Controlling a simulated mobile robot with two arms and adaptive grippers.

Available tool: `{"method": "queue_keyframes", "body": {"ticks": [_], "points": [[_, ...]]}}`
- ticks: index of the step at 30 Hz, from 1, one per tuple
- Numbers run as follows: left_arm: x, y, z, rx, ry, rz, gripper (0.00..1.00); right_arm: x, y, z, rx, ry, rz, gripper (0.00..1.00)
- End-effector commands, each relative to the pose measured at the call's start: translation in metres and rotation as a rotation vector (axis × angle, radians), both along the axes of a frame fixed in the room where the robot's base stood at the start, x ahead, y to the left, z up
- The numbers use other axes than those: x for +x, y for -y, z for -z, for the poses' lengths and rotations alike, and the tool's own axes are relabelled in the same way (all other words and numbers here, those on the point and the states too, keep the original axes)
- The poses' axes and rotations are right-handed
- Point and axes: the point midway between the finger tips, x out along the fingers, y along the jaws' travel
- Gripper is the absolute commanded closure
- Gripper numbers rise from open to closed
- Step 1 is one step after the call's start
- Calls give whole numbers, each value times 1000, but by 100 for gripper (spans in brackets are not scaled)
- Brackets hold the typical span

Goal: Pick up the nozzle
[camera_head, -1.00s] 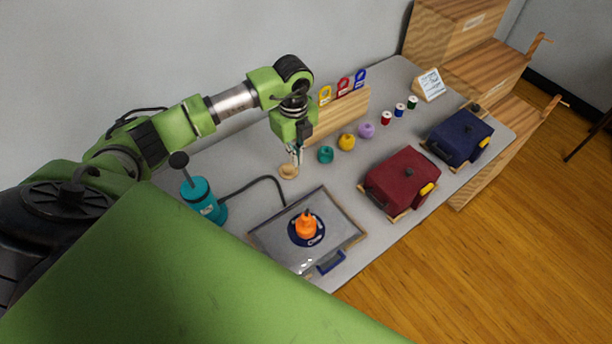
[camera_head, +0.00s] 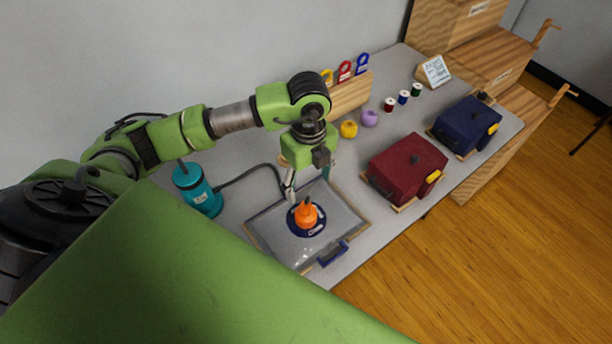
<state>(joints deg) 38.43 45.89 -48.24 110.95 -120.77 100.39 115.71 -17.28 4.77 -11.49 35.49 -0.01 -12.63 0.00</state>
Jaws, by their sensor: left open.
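The nozzle, which I take to be the orange piece (camera_head: 306,216), stands upright on a round dark blue disc (camera_head: 293,228) with white lettering. The disc lies on a clear-covered grey tray (camera_head: 270,238) on the table. My left gripper (camera_head: 308,184) hangs just behind and above the nozzle, pointing down. Its fingers are spread apart, with nothing seen between them. One finger shows close to the nozzle's upper left; I cannot tell whether it touches. My right gripper is not in view.
A teal pump (camera_head: 196,189) with a black hose (camera_head: 252,170) stands left of the tray. A red case (camera_head: 408,168) and a navy case (camera_head: 467,126) stand to the right. Yellow and purple yarn balls (camera_head: 349,129) and small spools (camera_head: 403,97) sit behind. Bare table lies between tray and red case.

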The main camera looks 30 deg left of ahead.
Motion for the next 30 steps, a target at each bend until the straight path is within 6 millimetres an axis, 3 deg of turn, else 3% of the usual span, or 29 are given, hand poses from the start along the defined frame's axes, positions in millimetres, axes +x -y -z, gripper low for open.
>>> {"method": "queue_keyframes", "body": {"ticks": [1,6,9,16,24,30], "points": [[1,0,18,0,7,7,37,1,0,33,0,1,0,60],[-4,-1,20,7,6,25,37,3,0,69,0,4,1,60],[-7,-1,19,10,4,33,37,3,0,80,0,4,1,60],[-10,-2,26,15,-3,38,37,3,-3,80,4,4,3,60],[-10,-2,77,15,-3,37,37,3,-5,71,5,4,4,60],[-9,-2,99,14,0,38,37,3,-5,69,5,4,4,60]]}}
